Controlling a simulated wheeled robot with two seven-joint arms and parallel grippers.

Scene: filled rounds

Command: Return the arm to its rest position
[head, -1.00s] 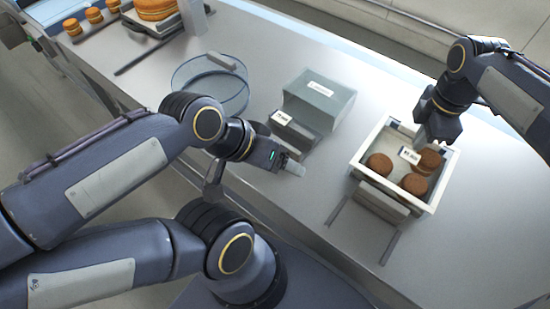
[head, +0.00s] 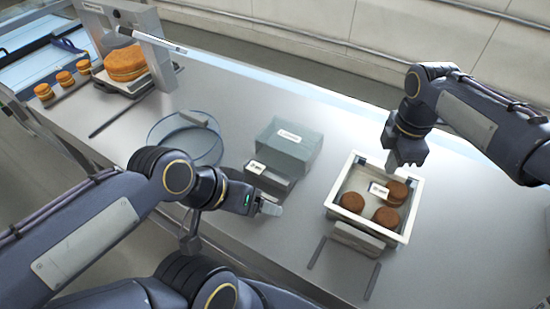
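My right gripper (head: 403,163) points down over the back edge of the white tray (head: 336,205), above the brown filled rounds. Nothing shows hanging from it; its fingers overlap, so its opening is unclear. Brown rounds lie in the tray: one at the left (head: 352,202), one at the front (head: 386,217) and a stack at the right (head: 397,192). A small white label (head: 378,189) stands among them. My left gripper (head: 270,209) is low over the counter, left of the tray, its fingertips seen from the side; nothing shows in it.
A clear box (head: 290,150) with a grey block (head: 270,178) in front stands left of the tray. A clear round container (head: 185,140) is further left. A large orange round (head: 126,64) sits on a machine at the back left. Counter right of the tray is clear.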

